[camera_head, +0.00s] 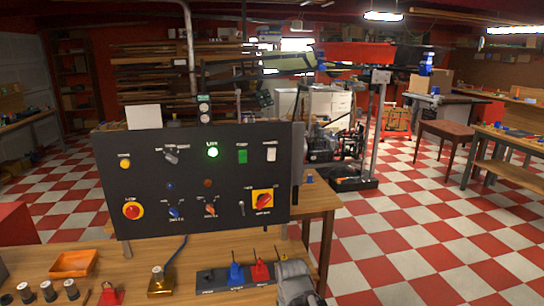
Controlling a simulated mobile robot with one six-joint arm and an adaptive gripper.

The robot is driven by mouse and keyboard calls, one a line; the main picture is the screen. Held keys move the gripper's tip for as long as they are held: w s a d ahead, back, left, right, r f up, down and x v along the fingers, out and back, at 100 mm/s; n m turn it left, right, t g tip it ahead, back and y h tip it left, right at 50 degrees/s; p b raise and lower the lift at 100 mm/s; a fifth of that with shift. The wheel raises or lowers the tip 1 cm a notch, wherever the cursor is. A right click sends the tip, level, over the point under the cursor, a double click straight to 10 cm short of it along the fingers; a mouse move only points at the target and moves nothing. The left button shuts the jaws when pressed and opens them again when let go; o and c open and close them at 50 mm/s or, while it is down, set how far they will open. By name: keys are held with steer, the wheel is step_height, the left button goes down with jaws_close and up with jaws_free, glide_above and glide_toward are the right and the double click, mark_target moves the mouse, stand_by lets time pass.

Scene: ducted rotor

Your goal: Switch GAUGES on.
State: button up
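A black control panel (190,235) stands upright on the wooden bench. Its labels are too small to read surely, so I cannot tell which control is GAUGES. The upper row has a yellow button (124,163), a rotary selector (171,156), a lit green lamp (212,151), a green rocker (242,156) and a white rocker (271,154). Below are a blue knob (175,212), an orange knob (210,209), a small lever or key switch (241,208) and a red rotary switch on yellow (262,201). A grey part, apparently my gripper (295,283), shows below the panel, apart from it; its fingers are unclear.
A red emergency-stop button (132,210) sits at the panel's lower left. On the bench in front are an orange tray (74,263), a brass-coloured block (160,284), and a dark strip with blue and red pieces (212,281). Checkered floor right of the bench is open.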

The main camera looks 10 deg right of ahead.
jaws_close()
stand_by(1.1)
